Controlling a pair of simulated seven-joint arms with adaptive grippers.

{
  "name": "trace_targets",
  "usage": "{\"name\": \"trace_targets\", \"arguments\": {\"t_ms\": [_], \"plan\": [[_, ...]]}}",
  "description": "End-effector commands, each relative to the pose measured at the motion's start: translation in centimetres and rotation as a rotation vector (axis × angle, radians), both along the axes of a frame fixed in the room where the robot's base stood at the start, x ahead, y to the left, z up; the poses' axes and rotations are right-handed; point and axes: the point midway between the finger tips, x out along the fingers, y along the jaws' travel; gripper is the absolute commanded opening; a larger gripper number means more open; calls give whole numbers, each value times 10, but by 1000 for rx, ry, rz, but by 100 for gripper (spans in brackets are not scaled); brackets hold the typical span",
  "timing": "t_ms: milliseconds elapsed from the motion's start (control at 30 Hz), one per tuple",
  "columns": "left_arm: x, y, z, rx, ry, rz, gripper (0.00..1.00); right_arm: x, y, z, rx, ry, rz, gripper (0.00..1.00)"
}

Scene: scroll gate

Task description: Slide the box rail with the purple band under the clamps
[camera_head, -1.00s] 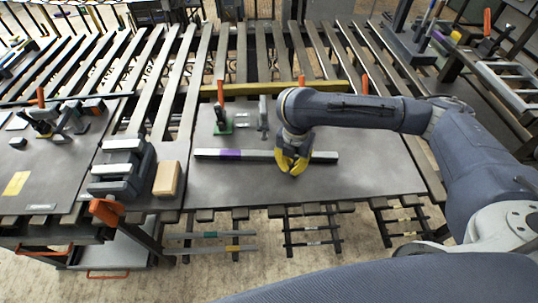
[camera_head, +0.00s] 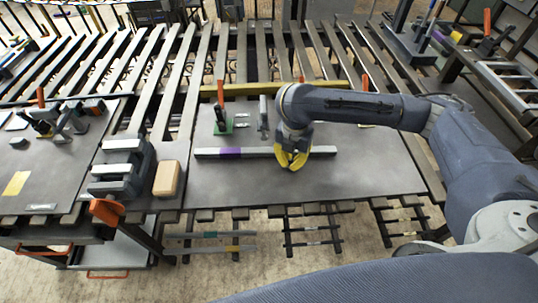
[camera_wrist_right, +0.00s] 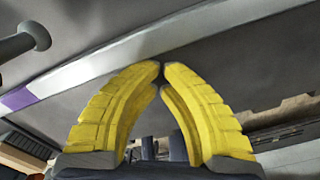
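The box rail (camera_head: 262,152), pale with a purple band (camera_head: 230,153) near its left end, lies across the dark plate. It also crosses the right wrist view (camera_wrist_right: 100,68), with the band at lower left (camera_wrist_right: 20,97). My right gripper (camera_head: 291,163) has yellow fingers at the near side of the rail, right of its middle. In the wrist view its fingertips (camera_wrist_right: 160,70) meet, with nothing visible between them, at the rail's near edge. A clamp with an orange handle and green base (camera_head: 222,121) stands behind the rail. More orange handles (camera_head: 364,84) show behind. My left gripper is out of view.
A yellow bar (camera_head: 245,89) runs along the plate's back edge. A grey post (camera_head: 263,115) stands behind the rail. A tan block (camera_head: 168,179) and a grey stepped fixture (camera_head: 120,170) are at left. The plate's front area (camera_head: 300,190) is clear.

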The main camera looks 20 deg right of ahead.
Motion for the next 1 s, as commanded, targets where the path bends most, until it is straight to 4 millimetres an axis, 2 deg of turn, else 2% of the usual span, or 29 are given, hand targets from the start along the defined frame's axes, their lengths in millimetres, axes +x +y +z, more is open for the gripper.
{"name": "trace_targets", "arguments": {"t_ms": [1000], "plan": [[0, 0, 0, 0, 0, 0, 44, 17, -4, 0, 1, -1, -1, 0]]}}
